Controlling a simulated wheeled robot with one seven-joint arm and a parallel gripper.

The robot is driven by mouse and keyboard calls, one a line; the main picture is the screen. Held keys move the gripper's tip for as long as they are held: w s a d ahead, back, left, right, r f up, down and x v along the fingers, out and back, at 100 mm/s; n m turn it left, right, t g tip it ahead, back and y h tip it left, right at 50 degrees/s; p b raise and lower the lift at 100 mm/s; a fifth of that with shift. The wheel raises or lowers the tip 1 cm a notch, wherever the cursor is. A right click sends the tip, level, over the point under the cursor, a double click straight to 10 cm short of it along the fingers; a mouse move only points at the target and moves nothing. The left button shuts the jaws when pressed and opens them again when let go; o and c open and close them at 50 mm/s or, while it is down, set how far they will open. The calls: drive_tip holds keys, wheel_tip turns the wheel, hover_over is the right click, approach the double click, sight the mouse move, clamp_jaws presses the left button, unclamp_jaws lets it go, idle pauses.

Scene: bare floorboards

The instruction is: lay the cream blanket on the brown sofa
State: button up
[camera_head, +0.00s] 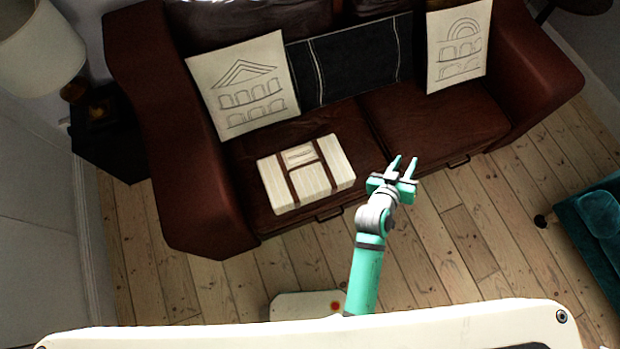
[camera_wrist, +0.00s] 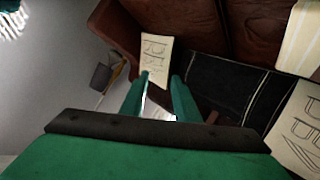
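The cream blanket (camera_head: 325,181), folded with brown straps around it, lies on the left seat cushion of the brown sofa (camera_head: 185,135). A corner of a cream striped thing, perhaps the blanket, shows at the top right of the wrist view (camera_wrist: 304,40). My gripper (camera_head: 406,163) is open and empty, to the right of the blanket and apart from it, by the sofa's front edge. Its two fingers (camera_wrist: 160,90) stand apart in the wrist view with nothing between them.
Two cream cushions with building drawings, one left (camera_head: 243,85) and one right (camera_head: 458,45), lean on the sofa back. A dark cushion (camera_head: 355,62) lies between them. A lamp (camera_head: 42,45) stands at left, a teal seat (camera_head: 595,235) at right. Floorboards before the sofa are clear.

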drive_tip(key=s+a+r+n+t+y, duration=0.1)
drive_tip(key=s+a+n+t+y, duration=0.15)
drive_tip(key=s+a, duration=0.55)
drive_tip(key=s+a+n+t+y, duration=0.15)
drive_tip(key=s+a+y, duration=0.35)
drive_tip(key=a, duration=0.6)
drive_tip(key=s+a+r+m, duration=0.1)
drive_tip(key=s+a+r, duration=0.9)
drive_tip(key=s+a, duration=0.1)
drive_tip(key=shift+a+m+t+y, duration=0.3)
drive_tip(key=shift+a+t+y, duration=0.05)
drive_tip(key=shift+a+t, duration=0.1)
drive_tip(key=shift+s, duration=0.1)
